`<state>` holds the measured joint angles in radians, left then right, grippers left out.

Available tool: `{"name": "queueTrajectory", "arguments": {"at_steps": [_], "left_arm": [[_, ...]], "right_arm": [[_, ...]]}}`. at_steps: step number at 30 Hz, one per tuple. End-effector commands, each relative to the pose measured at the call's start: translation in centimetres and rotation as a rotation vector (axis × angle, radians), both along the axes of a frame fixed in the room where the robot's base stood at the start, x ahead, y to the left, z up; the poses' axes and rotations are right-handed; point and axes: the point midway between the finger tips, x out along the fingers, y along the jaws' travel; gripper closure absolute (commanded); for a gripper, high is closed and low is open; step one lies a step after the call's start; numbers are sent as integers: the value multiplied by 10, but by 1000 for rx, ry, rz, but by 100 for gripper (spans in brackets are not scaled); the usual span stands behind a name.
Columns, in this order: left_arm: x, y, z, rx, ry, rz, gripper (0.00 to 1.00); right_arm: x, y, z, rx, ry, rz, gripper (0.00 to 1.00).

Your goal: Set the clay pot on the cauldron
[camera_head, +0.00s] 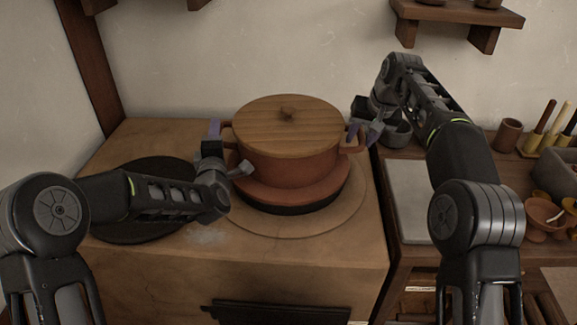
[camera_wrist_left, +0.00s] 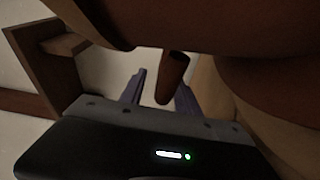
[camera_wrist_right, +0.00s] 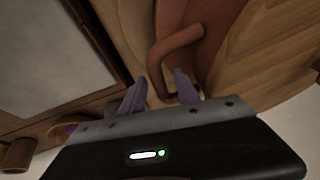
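The reddish-brown clay pot (camera_head: 285,166), with a flat wooden lid (camera_head: 288,122), is upright over a wide reddish rim above a dark round base, which I take as the cauldron (camera_head: 295,197). I cannot tell whether they touch. My left gripper (camera_head: 226,150) is at the pot's left handle; in the left wrist view its fingers (camera_wrist_left: 160,92) stand apart around the handle (camera_wrist_left: 172,77), with a gap showing. My right gripper (camera_head: 362,134) is at the right handle (camera_head: 352,140); in the right wrist view its parted fingers (camera_wrist_right: 162,88) straddle the handle (camera_wrist_right: 178,45).
A dark round plate (camera_head: 140,225) lies on the stove top (camera_head: 300,255) at left. A side table at right holds a pale slab (camera_head: 408,200), bowls and cups (camera_head: 508,135). A wall shelf (camera_head: 460,12) is above. The stove's front strip is clear.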

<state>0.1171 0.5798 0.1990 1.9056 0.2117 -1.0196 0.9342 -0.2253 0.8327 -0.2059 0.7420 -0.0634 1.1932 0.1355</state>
Motion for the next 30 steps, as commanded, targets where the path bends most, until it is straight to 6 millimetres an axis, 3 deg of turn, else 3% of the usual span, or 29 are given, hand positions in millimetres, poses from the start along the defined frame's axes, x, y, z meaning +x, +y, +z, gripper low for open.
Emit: {"name": "queueTrajectory", "arguments": {"at_steps": [5,18,23,30], "left_arm": [[-20,-4,0,0,1,-2,62],[-102,-17,-3,0,0,-1,62],[-114,-18,-3,-1,-1,0,62],[-115,-19,-3,-1,-1,0,62]], "right_arm": [[0,0,0,0,0,0,62],[0,0,0,0,0,0,62],[0,0,0,0,0,0,62],[0,0,0,0,0,0,62]]}}
